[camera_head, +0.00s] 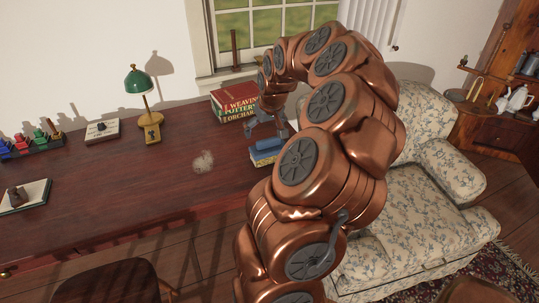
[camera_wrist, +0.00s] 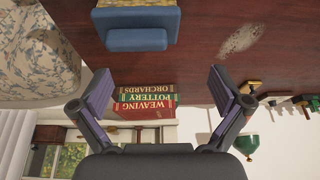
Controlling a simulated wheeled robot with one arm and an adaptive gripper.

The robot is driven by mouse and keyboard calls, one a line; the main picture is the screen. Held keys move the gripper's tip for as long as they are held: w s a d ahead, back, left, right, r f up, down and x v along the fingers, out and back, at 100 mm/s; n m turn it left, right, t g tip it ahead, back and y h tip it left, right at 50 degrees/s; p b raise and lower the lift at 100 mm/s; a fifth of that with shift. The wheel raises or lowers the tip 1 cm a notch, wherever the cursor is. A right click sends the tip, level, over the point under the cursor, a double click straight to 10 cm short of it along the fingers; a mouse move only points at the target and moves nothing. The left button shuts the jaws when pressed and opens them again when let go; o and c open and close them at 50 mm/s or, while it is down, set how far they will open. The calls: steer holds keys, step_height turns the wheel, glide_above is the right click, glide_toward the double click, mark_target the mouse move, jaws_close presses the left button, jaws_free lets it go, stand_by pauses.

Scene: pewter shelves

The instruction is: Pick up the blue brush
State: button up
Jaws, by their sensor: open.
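The blue brush (camera_head: 266,145) lies near the right end of the dark red wooden desk (camera_head: 120,190), with a pale yellowish layer beside its blue part. In the wrist view the brush (camera_wrist: 136,40) is at the top, left of centre, beyond the fingertips. My gripper (camera_head: 269,124) is just above and behind the brush in the head view, apart from it as far as I can tell. In the wrist view my gripper (camera_wrist: 162,84) has its two fingers spread wide with nothing between them. My arm hides part of the desk's right end.
Stacked books (camera_head: 234,102) stand behind the brush, near the window. A pale patch (camera_head: 203,162) lies left of it. A green lamp (camera_head: 140,84), a small framed item (camera_head: 101,130) and colored bottles (camera_head: 38,140) are farther left. A floral sofa (camera_head: 410,205) is right. The desk's middle is mostly clear.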

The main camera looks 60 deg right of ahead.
mark_target(269, 140)
steer(key=shift+m, duration=0.3)
steer(key=d, duration=0.1)
steer(key=s+d+f, duration=0.1)
steer(key=d+f, duration=0.1)
steer(key=shift+s+d, duration=0.1)
steer(key=shift+s, duration=0.15)
steer(key=shift+w+p+x, duration=0.1)
steer(key=shift+p+x, duration=0.4)
steer(key=shift+x, duration=1.25)
steer(key=shift+w+p+x, duration=0.15)
steer(key=shift+p+x, duration=0.3)
steer(key=shift+x, duration=1.25)
steer(key=shift+d+r, duration=0.1)
steer(key=c, duration=0.8)
